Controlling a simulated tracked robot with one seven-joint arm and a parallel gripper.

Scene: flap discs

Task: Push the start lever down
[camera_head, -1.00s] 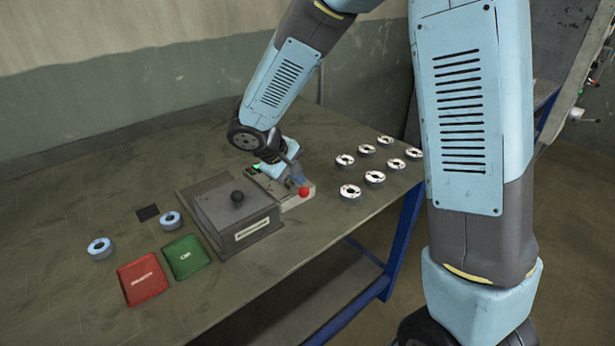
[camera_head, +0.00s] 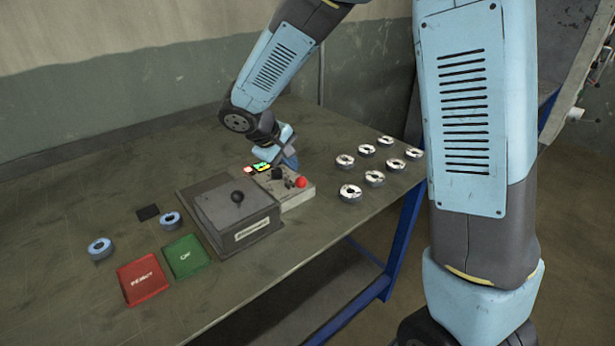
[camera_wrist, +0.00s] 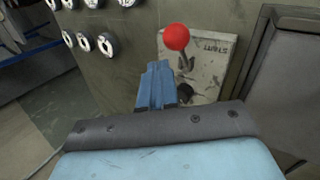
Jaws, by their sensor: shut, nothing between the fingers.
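The start lever has a red ball knob (camera_head: 301,182) on a short stem, on a pale control box (camera_head: 297,196). In the wrist view my blue fingers (camera_wrist: 157,72) are together and empty, below and left of the knob. The fingers partly hide the box.
A dark lidded box (camera_head: 232,212) with a black knob adjoins the control box on the left. A small lit coloured display (camera_head: 262,166) is behind. Several discs (camera_head: 350,191) stand at right; red (camera_head: 142,279) and green (camera_head: 186,256) trays lie at front left.

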